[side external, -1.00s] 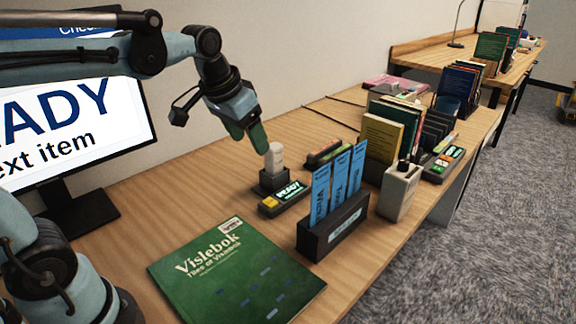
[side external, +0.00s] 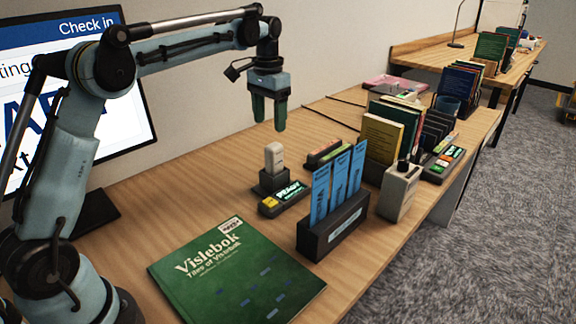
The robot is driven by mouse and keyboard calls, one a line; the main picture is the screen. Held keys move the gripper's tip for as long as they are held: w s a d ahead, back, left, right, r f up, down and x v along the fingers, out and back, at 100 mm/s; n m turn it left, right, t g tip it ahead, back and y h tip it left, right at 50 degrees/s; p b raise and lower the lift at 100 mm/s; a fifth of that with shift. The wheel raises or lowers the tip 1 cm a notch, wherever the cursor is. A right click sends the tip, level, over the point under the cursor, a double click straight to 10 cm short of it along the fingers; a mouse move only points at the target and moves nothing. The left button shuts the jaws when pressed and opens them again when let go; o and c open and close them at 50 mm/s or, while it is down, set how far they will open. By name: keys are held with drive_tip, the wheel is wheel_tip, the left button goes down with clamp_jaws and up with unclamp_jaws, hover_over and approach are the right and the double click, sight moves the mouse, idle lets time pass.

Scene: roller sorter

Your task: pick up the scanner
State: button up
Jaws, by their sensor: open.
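The scanner looks to be the pale grey upright block (side external: 274,157) standing in a small dark cradle (side external: 272,184) on the table. My gripper (side external: 269,124) hangs above it with its green-tipped fingers pointing down. The fingers are apart with nothing between them. In this view the fingertips sit above the top of the scanner and do not appear to touch it. The exact gap in depth is hard to tell.
A device with a lit READY display (side external: 284,198) lies by the cradle. A dark holder (side external: 331,234) with blue cards stands to the right. A green book (side external: 236,275) lies in front. A grey box (side external: 399,191) and upright books (side external: 381,138) are further right. The monitor (side external: 70,115) stands at left.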

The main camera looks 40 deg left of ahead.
sight(274, 156)
wheel_tip(274, 156, down, 6)
drive_tip(key=shift+r, duration=0.25)
drive_tip(key=f, duration=0.2)
drive_tip(key=d+f, duration=0.1)
drive_tip(key=f, duration=0.1)
drive_tip(key=shift+w+f, duration=0.15)
drive_tip(key=shift+f, duration=0.65)
drive_tip(key=c, duration=1.1)
drive_tip(key=shift+r, duration=0.2)
